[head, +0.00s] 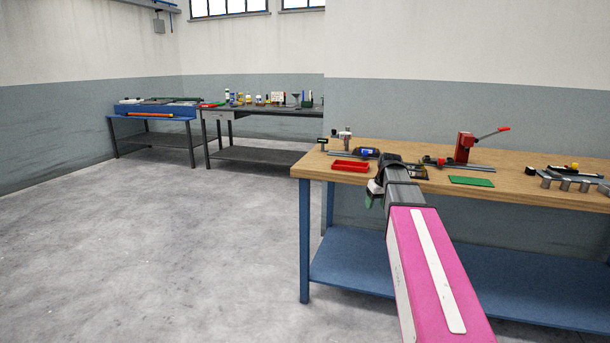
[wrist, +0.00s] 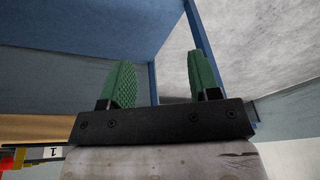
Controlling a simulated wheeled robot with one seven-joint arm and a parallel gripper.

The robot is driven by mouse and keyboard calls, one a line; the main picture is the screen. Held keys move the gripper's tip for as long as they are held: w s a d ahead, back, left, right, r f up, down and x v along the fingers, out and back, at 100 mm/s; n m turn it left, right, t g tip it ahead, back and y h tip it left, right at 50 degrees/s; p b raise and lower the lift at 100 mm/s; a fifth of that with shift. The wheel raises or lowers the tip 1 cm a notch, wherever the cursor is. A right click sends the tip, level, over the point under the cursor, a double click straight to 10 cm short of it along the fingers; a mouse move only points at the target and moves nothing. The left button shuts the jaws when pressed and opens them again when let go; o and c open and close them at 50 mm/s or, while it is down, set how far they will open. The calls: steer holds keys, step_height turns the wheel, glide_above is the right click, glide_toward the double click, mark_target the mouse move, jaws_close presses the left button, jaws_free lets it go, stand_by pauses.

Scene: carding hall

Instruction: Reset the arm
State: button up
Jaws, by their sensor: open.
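My gripper shows in the wrist view (wrist: 161,85) with two green ribbed fingers apart and nothing between them. In the head view my pink arm reaches forward from the lower right, and the gripper (head: 373,190) is at its far end, by the front edge of the wooden workbench (head: 520,192). Its fingers are mostly hidden there by my own wrist.
A red tray (head: 350,166), a green mat (head: 471,181) and a red lever press (head: 464,147) stand on the workbench. A blue lower shelf (head: 480,278) is under it. A grey bench (head: 265,155) and a blue bench (head: 150,128) stand farther back. The floor at left is clear.

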steer(key=s+a+f+m+g, duration=0.1)
steer(key=s+a+f, duration=0.3)
steer(key=s+f, duration=0.7)
steer(key=s+a+f+m+g+h, duration=0.1)
steer(key=s+a+f, duration=0.3)
steer(key=s+f, duration=0.8)
step_height(320, 180, down, 2)
steer(key=shift+f+m+g, duration=0.1)
steer(key=shift+m+g, duration=0.2)
steer(key=shift+m, duration=0.3)
